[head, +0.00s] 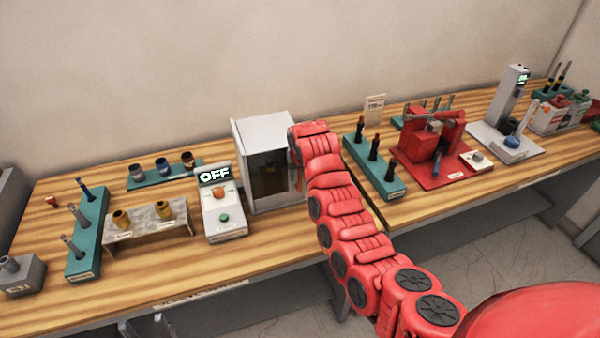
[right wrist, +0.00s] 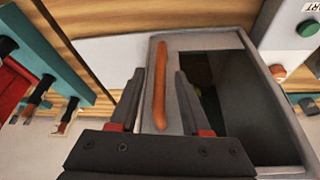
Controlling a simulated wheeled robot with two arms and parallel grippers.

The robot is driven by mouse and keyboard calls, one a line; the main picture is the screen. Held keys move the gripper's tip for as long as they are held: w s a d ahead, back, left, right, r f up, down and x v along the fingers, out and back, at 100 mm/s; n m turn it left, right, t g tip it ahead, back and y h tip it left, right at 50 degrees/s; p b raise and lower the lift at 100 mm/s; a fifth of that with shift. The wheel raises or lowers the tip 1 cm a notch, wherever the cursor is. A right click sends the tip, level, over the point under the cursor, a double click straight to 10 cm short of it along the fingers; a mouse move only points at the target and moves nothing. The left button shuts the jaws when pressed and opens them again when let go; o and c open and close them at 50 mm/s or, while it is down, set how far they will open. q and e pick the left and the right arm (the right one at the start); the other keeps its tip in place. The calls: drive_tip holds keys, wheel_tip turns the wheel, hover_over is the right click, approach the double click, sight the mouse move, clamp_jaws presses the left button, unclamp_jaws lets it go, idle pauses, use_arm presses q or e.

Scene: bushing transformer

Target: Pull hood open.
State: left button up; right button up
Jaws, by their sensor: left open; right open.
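The hood (head: 265,130) is a light grey box with a dark window on its front, standing on the wooden bench in the head view. Its window panel (right wrist: 215,40) appears shut in the right wrist view. An orange bar handle (right wrist: 160,90) runs along one side of this panel. My right gripper (right wrist: 159,76) is open, with one finger on each side of the handle, and a gap shows on both sides. In the head view my right arm mostly hides the handle and this gripper. My left gripper (head: 143,328) is open and empty at the bottom edge, below the bench front.
A control box (head: 222,222) reading OFF, with orange and green buttons, stands just left of the hood. A teal rack (head: 394,189) with dark tools and a red fixture (head: 430,150) stand to the right. Bare bench (head: 200,270) lies in front of the control box.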

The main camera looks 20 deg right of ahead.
drive_tip(key=shift+x, duration=0.95)
drive_tip(key=shift+s, duration=0.1)
drive_tip(key=shift+c, duration=0.3)
clamp_jaws()
idle(0.5)
